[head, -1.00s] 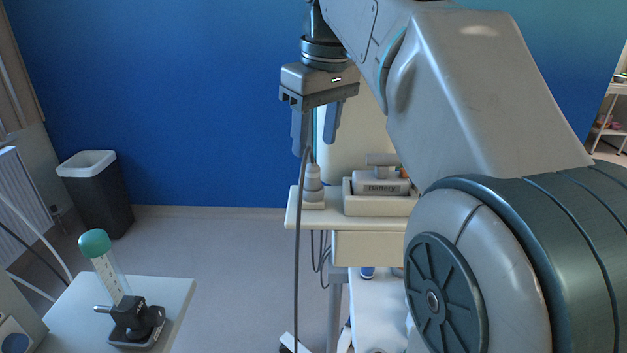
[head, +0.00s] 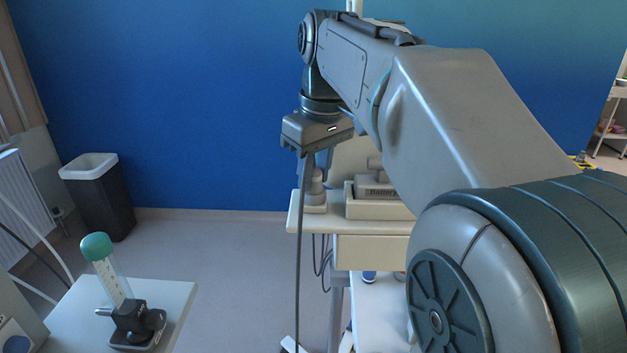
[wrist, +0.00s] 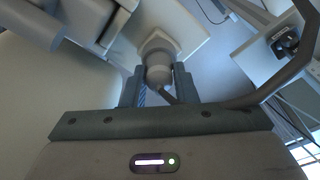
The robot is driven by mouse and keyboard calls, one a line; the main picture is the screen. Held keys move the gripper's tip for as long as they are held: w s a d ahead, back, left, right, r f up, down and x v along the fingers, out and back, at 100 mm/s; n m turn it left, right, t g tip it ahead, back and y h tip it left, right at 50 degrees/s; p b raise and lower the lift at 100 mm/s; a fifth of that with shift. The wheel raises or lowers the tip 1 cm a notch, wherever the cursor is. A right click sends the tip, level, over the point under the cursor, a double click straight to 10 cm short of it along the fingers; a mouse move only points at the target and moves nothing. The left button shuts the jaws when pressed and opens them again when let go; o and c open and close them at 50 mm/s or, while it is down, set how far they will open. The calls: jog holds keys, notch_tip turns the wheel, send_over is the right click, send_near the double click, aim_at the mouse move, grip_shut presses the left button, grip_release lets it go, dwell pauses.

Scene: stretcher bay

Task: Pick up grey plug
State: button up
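The grey plug (head: 316,188) stands upright at the left end of a pale shelf, its lower part in a pale base. A dark cable hangs from it. In the wrist view the plug (wrist: 158,74) is seen from above, between my two fingers, with the pale base around its far end. My gripper (wrist: 160,78) is open, with one finger on each side of the plug; whether either touches it cannot be told. In the head view my gripper (head: 314,166) points down just over the plug, and its fingers are partly hidden by the cable and the plug.
A grey block labelled Battery (head: 378,188) sits in a pale tray right of the plug on the shelf (head: 350,227). The cable (head: 299,250) hangs down in front. A white side table (head: 180,300) with a teal-capped tube (head: 98,247) is at lower left.

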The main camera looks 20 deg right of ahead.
aim_at(314, 169)
grip_shut()
jog(key=shift+r, duration=0.45)
notch_tip(314, 169, up, 3)
jog(key=shift+r, duration=0.1)
jog(key=s+d+r, duration=0.6)
jog(key=d+r, duration=0.1)
jog(key=d, duration=0.3)
